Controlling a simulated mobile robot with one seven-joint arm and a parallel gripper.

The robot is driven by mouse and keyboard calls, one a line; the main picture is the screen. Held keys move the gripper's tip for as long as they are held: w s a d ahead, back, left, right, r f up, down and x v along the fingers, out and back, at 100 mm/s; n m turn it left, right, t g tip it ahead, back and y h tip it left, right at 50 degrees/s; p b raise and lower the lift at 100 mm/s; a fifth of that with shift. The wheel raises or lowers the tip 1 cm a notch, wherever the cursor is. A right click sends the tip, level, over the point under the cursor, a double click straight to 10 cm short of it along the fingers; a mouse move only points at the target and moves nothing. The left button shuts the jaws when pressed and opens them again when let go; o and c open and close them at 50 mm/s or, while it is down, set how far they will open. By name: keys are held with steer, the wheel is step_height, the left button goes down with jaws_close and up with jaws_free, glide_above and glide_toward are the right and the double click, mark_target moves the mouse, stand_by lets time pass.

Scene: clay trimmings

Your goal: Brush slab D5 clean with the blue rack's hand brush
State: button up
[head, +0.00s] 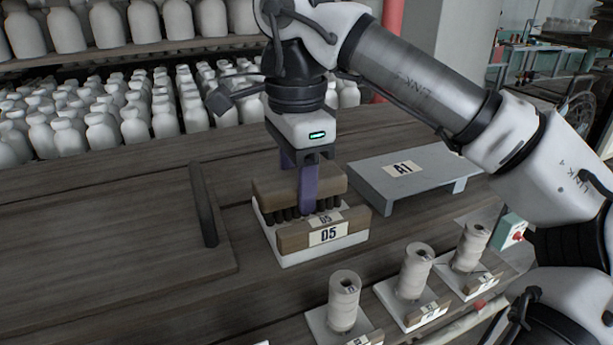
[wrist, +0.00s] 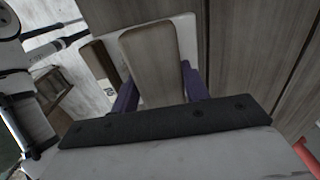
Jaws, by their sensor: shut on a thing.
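My gripper (head: 299,186), with purple fingers, points down and is shut on a hand brush (head: 327,181) with a brown wooden back and dark bristles. The brush is over slab D5 (head: 273,236), a pale block with a brown front piece (head: 293,241) carrying D5 labels. The bristles are at the slab's top behind that front piece; I cannot tell whether they touch. In the wrist view the brush back (wrist: 150,58) lies between the fingers, with the pale slab (wrist: 187,38) beneath it. Most of the slab's top is hidden by the brush.
A low bluish-grey stand labelled A1 (head: 372,190) stands right of the slab. Several spools on white bases, one being this spool (head: 344,300), line the front right. A wooden board with a dark bar (head: 204,205) is at left. Many white bottles (head: 105,135) fill the back.

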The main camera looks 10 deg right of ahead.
mark_target(333, 186)
steer(key=shift+s+a+f, duration=0.1)
steer(key=shift+s+a, duration=0.15)
steer(key=shift+a, duration=0.35)
steer(key=shift+s+a, duration=0.2)
steer(key=shift+a, duration=0.35)
steer(key=shift+s+d, duration=0.3)
steer(key=shift+s, duration=0.4)
steer(key=shift+s+d, duration=0.25)
steer(key=shift+s, duration=0.45)
steer(key=shift+w+d, duration=0.3)
steer(key=shift+d, duration=0.45)
steer(key=shift+w+d, duration=0.2)
steer(key=shift+d, duration=0.5)
steer(key=shift+w+d, duration=0.25)
steer(key=shift+d, duration=0.4)
steer(key=shift+w+d, duration=0.2)
steer(key=shift+d, duration=0.5)
steer(key=shift+s+a, duration=0.3)
steer(key=shift+a, duration=0.5)
steer(key=shift+s+a, duration=0.25)
steer(key=shift+a, duration=0.5)
